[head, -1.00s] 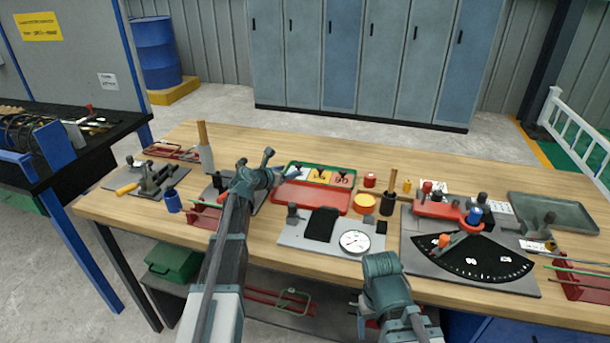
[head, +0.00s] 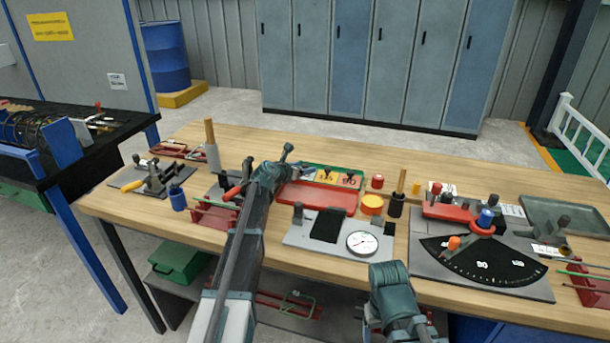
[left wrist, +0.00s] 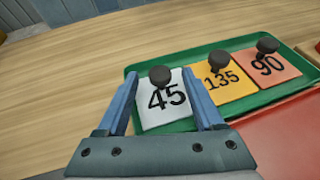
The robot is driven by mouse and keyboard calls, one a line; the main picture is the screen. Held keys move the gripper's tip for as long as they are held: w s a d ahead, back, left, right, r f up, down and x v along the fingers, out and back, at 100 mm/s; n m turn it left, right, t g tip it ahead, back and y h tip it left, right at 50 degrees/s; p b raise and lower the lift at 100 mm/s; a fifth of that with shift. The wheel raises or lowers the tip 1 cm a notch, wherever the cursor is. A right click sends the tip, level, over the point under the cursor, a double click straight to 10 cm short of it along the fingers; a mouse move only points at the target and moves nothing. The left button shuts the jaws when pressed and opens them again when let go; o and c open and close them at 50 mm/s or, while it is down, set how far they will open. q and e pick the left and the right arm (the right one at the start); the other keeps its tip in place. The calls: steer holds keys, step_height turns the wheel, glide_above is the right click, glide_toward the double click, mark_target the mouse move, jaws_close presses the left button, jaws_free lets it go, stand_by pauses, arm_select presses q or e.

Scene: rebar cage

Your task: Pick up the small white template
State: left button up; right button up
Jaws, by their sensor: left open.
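The small white template (left wrist: 164,105) is a square card marked 45 with a black knob on top. It lies in the green part of a tray (left wrist: 185,57), left of the other templates. My left gripper (left wrist: 160,76) is open and empty, with one finger on each side of the template and knob in the left wrist view. I cannot tell whether the fingers touch it. In the head view my left wrist largely covers the template. My right arm shows at the bottom of the head view, but its gripper fingers do not show.
A yellow 135 template (left wrist: 224,80) and a reddish 90 template (left wrist: 269,70) lie close by to the right. A red tray (head: 318,198) adjoins in front. A grey plate with a dial (head: 362,243) and a black-scaled protractor board (head: 480,265) stand nearer and right.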

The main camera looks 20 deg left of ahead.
arm_select(q)
steer(key=shift+s+r, duration=0.1)
jaws_close()
steer(key=shift+r, duration=0.1)
stand_by(0.5)
step_height(320, 180, up, 10)
steer(key=p, duration=1)
